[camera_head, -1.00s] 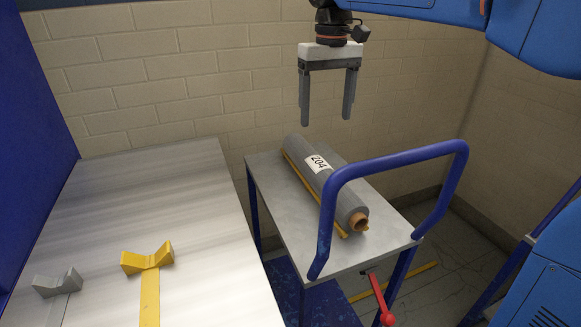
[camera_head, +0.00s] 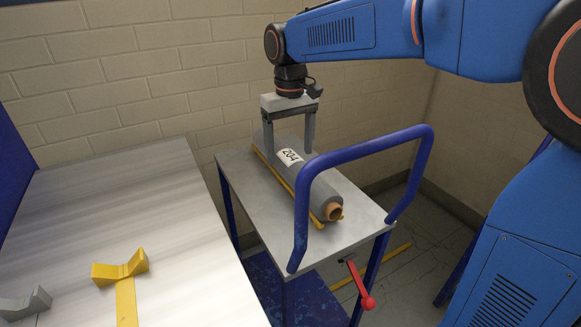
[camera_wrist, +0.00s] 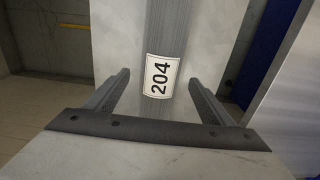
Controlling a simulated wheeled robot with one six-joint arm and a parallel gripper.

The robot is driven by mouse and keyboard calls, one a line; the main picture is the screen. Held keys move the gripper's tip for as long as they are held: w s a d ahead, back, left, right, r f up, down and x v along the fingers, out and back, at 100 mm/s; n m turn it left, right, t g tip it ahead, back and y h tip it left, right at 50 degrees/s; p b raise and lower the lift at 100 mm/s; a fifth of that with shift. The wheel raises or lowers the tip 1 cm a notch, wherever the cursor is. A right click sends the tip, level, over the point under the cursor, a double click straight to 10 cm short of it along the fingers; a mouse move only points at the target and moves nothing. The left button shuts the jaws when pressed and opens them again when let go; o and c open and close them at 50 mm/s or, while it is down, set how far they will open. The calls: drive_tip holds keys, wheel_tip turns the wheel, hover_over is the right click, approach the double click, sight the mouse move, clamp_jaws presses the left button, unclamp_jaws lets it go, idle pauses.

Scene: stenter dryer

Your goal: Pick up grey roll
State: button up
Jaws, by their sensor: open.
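The grey roll (camera_head: 312,180) lies on a grey cart top between yellow rails, with a white label reading 204 and a brown core at its near end. It also shows in the wrist view (camera_wrist: 170,35), running between the fingers. My gripper (camera_head: 288,152) is open over the roll's far part near the label, pointing down, one finger on each side. In the wrist view my gripper (camera_wrist: 158,78) has clear gaps on both sides of the roll. Whether the fingertips reach below the roll's top is hard to tell.
The cart (camera_head: 247,190) has a raised blue handle (camera_head: 300,215) at its near end and a red lever (camera_head: 362,285) below. A pale table (camera_head: 180,215) with a yellow cradle (camera_head: 122,268) and a grey cradle (camera_head: 28,303) stands left. A brick wall (camera_head: 120,70) is close behind.

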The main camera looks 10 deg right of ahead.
sight(290, 155)
drive_tip(key=shift+s+d+f, duration=0.1)
drive_tip(key=shift+s+f, duration=0.05)
drive_tip(key=shift+f, duration=2.4)
drive_tip(key=c, duration=1.6)
drive_tip(key=shift+c, duration=0.2)
drive_tip(key=shift+r, duration=0.15)
